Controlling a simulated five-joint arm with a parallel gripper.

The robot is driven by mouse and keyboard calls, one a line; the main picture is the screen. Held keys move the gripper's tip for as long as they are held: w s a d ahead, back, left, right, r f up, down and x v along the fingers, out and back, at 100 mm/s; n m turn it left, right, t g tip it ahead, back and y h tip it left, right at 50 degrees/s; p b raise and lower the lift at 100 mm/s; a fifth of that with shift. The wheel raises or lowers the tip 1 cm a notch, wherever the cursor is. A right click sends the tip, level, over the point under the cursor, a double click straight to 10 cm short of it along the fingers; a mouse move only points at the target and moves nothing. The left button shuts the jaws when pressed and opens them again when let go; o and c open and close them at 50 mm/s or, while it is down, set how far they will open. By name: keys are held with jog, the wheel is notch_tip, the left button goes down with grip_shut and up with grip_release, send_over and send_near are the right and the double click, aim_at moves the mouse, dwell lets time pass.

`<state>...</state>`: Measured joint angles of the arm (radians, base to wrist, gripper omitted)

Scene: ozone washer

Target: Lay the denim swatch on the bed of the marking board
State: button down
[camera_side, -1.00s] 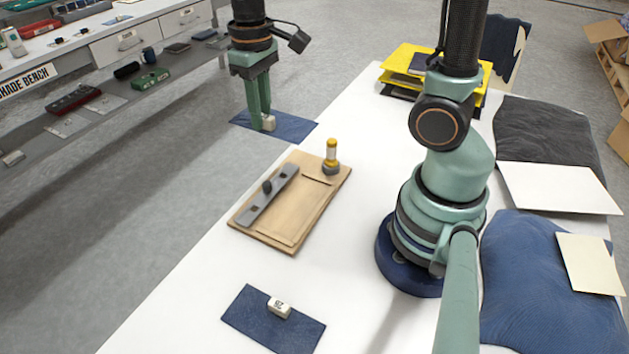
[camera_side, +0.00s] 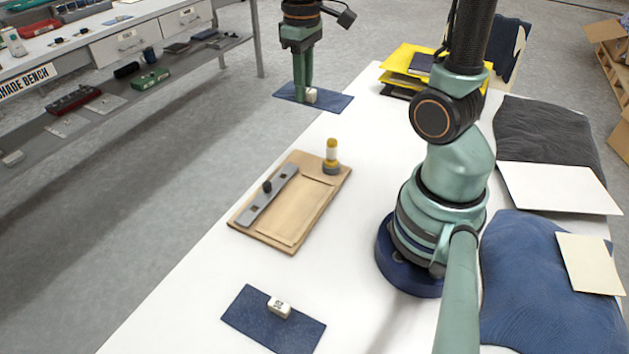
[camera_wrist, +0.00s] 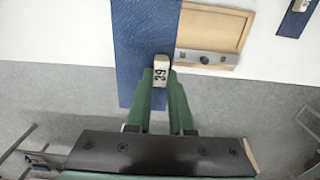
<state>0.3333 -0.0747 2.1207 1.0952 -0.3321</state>
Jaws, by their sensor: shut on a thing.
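My gripper (camera_side: 309,97) is shut on the pale block of a blue denim swatch (camera_side: 335,102) and holds it in the air, beyond the far left part of the white table in the side view. In the wrist view the block, marked 39, sits between my fingertips (camera_wrist: 160,74), with the denim swatch (camera_wrist: 140,35) spread under it. The wooden marking board (camera_side: 305,215) lies on the table with a grey metal bar (camera_side: 268,196) along its left side. The bed shows bare. The board also shows in the wrist view (camera_wrist: 225,25), right of the held swatch.
A second denim swatch (camera_side: 245,308) with a pale block (camera_side: 279,307) lies on the table at the front. Yellow trays (camera_side: 405,62) stand at the back. Cloth piles lie right of my base.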

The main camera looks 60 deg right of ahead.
jog(key=s+d, duration=0.5)
jog(key=d, duration=0.3)
jog(key=r, duration=0.2)
send_over(371, 153)
jog(key=shift+f, duration=0.25)
notch_tip(371, 153, down, 20)
jog(key=shift+r, duration=0.15)
jog(key=c, duration=0.8)
grip_release()
jog(key=shift+f, duration=0.2)
jog(key=shift+r, duration=0.1)
